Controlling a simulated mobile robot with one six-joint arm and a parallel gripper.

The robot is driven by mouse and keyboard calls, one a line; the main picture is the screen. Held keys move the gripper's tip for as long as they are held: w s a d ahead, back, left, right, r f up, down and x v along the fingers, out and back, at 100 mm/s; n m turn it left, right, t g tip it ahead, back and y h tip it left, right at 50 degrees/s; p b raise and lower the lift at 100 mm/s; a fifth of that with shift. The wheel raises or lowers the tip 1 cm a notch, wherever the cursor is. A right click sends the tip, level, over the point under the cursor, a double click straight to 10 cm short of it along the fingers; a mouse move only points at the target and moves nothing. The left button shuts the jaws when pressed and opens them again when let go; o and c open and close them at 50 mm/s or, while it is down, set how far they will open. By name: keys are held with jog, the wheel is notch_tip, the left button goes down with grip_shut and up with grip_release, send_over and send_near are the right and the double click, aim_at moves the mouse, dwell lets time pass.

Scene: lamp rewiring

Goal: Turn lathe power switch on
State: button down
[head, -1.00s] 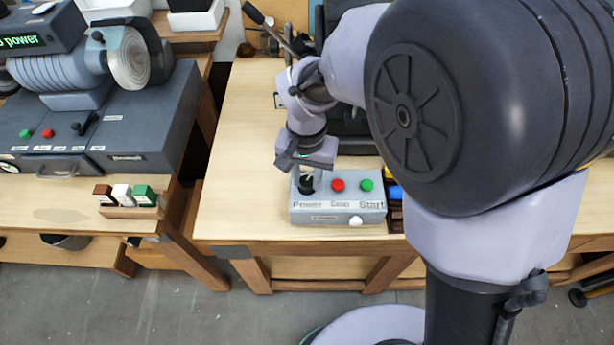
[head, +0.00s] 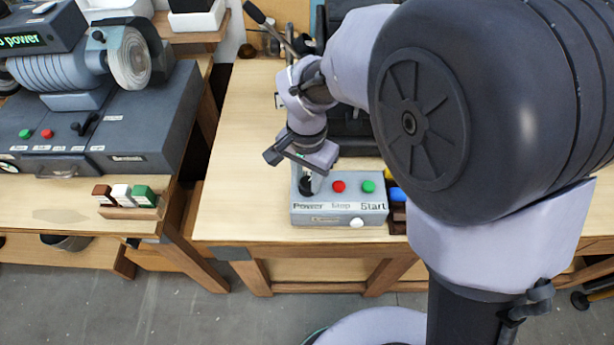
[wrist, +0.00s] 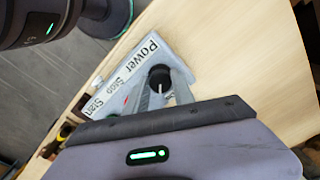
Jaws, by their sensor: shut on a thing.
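The lathe control box (head: 338,219) is light grey and sits at the front of the middle bench. It has a black power switch knob (head: 307,188) at its left, then a red Stop button (head: 338,187) and a green Start button (head: 368,186). My gripper (head: 306,179) reaches down to the power switch from above and partly hides it. In the wrist view, the fingers of my gripper (wrist: 163,92) are shut on the black knob (wrist: 160,76), beside the "Power" label. A white mark shows on the knob.
A grey machine (head: 130,140) with its own buttons and a black lever stands on the left bench. A small wooden rack (head: 132,212) with brown, white and green blocks is in front of it. The bench left of the control box is clear.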

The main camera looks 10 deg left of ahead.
aim_at(307, 182)
jog(key=c, duration=1.1)
grip_release()
jog(key=shift+o, duration=0.2)
notch_tip(307, 182, up, 18)
jog(key=p, duration=0.6)
jog(key=shift+f+p, duration=0.25)
jog(key=shift+p, duration=0.1)
